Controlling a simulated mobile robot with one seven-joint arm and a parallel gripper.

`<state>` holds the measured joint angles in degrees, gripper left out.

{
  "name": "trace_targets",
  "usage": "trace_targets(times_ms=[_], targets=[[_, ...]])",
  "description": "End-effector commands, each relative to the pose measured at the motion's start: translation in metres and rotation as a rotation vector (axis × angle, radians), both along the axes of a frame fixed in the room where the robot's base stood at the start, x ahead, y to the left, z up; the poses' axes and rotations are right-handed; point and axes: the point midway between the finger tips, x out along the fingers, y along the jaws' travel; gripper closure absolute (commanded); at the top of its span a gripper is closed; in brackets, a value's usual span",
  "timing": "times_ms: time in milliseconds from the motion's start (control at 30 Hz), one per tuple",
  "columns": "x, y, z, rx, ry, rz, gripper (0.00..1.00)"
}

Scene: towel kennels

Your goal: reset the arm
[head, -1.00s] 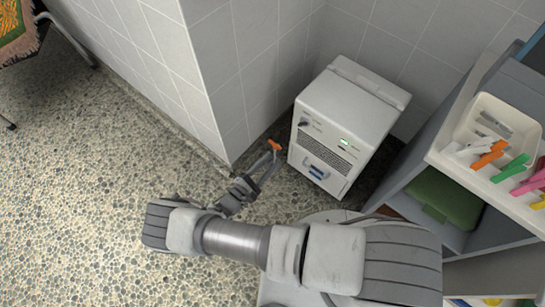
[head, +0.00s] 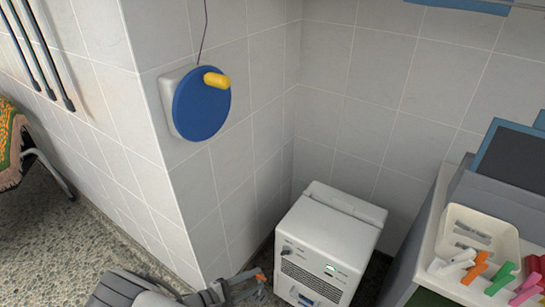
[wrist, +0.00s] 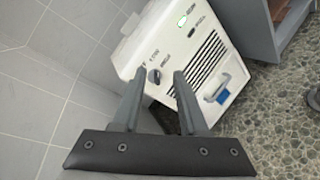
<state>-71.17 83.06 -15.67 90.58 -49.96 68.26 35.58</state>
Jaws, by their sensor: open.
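My gripper (head: 262,280) is at the bottom of the head view, just left of the white machine. A small orange patch shows at its fingertips. In the wrist view my gripper (wrist: 158,78) has its two grey fingers apart, with nothing seen between them. The fingers point toward the front of the machine. Most of my arm is below the head picture's edge.
The white machine (head: 334,235) stands in the wall corner; its knob, grille and blue-marked handle show in the wrist view (wrist: 190,55). A blue disc with a yellow handle (head: 203,103) is on the wall. A shelf unit at right holds a tray (head: 472,235) and coloured clips.

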Motion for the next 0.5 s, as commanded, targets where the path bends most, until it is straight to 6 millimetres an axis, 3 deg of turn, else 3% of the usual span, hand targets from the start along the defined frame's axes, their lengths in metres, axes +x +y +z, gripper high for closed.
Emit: trace_targets(times_ms=[33,500], targets=[[0.004,-0.002,0.015,0.042,0.009,-0.055,0.57],[0.017,-0.04,0.138,0.421,0.092,-0.449,0.57]])
